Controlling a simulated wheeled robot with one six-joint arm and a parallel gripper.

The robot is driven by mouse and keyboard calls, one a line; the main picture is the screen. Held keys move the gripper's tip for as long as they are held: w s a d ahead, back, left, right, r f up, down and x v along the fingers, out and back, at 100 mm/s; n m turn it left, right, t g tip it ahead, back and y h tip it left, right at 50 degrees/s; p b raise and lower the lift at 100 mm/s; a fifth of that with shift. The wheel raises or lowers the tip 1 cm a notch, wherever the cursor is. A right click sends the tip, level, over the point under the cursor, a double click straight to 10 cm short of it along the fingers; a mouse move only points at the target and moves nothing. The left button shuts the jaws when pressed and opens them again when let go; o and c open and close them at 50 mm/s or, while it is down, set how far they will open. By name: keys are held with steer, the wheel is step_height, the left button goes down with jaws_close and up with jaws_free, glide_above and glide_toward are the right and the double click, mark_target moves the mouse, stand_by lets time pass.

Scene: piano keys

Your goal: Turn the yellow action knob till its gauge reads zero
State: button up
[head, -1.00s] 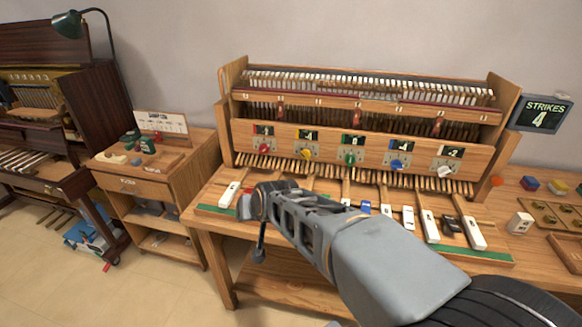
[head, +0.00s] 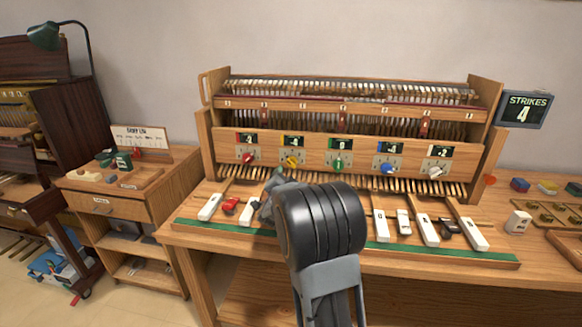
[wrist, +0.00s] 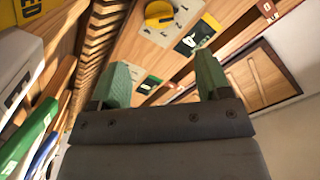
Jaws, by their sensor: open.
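The yellow knob (head: 292,161) is on the wooden front panel, second from the left in a row of coloured knobs. Its small dark gauge (head: 293,141) sits just above it; the digit looks like a 4, too small to be sure of the sign. My gripper (head: 277,173) is below and a little left of the knob, partly hidden by my own arm. In the wrist view the yellow knob (wrist: 158,13) and its gauge (wrist: 195,37) show beyond the green fingertips (wrist: 163,80). The fingers are apart, empty, and not touching the knob.
The red knob (head: 249,157) and green knob (head: 339,160) flank the yellow one. White keys (head: 381,226) and a red key piece (head: 230,204) lie below the panel near my arm. A strikes display (head: 523,108) reading 4 stands at the right.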

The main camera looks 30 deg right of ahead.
mark_target(291, 164)
steer(key=x, duration=0.9)
steer(key=shift+w+d+p, duration=0.15)
steer(key=shift+w+p, duration=0.05)
steer(key=shift+p, duration=0.2)
steer(key=c, duration=0.9)
steer(key=shift+f, duration=0.1)
